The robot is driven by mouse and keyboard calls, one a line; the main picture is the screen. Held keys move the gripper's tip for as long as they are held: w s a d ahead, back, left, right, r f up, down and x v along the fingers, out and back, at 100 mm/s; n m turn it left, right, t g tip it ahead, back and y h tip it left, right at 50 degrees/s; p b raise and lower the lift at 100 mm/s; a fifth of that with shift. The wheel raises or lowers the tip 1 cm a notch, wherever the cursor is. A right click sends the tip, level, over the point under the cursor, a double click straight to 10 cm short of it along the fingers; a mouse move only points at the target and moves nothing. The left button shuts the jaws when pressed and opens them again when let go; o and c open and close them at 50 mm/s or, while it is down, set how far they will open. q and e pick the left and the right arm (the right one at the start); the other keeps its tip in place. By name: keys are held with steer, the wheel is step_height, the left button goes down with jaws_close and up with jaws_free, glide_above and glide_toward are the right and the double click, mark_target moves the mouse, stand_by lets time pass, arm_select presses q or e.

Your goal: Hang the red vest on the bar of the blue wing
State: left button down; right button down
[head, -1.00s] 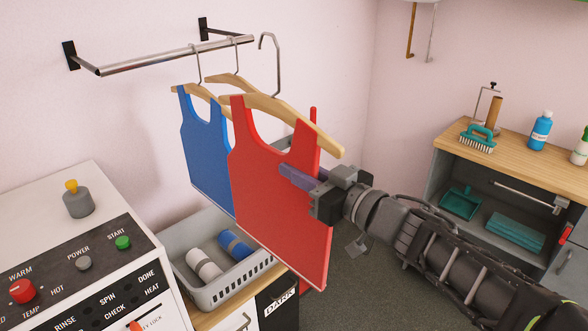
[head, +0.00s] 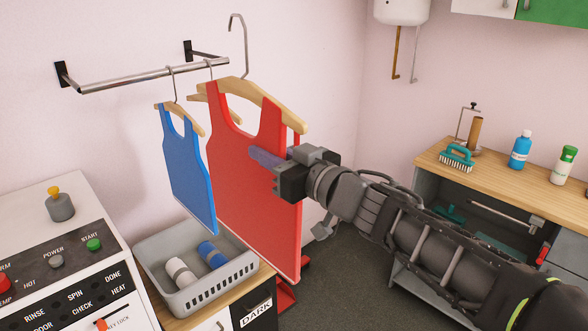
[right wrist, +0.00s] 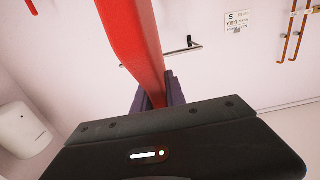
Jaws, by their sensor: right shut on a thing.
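The red vest (head: 245,185) hangs from a wooden hanger (head: 262,102) in the middle of the head view. Its metal hook (head: 238,45) stands above and beside the bar's right end, apart from it as far as I can tell. My right gripper (head: 268,158) is shut on the vest's right side; the right wrist view shows the red cloth (right wrist: 135,45) between the fingers (right wrist: 156,95). The metal bar (head: 150,75) is on the wall and also shows in the right wrist view (right wrist: 184,49). A blue vest (head: 188,175) hangs on it. My left gripper is out of view.
A second hanger (head: 203,98) hangs on the bar, partly hidden behind the red vest. Below are a grey basket (head: 190,297) with rolled cloths and a white control panel machine (head: 110,235). A wooden-topped cabinet (head: 500,175) stands at right.

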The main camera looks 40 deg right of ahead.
steer(key=w+a+f+y+p, duration=0.1)
steer(key=w+a+f+p, duration=0.1)
steer(key=w+a+f, duration=0.4)
steer(key=w+a+f+p, duration=0.2)
steer(key=w+a, duration=0.2)
steer(key=w, duration=0.4)
steer(key=w+a+f+p, duration=0.1)
steer(key=a+f, duration=0.4)
steer(key=f, duration=0.3)
steer(key=w+a+f+p, duration=0.1)
steer(key=a+f, duration=0.3)
steer(key=f, duration=0.4)
steer(key=shift+w+a+h+p, duration=0.3)
steer(key=shift+w+a+p, duration=0.05)
steer(key=shift+a, duration=0.05)
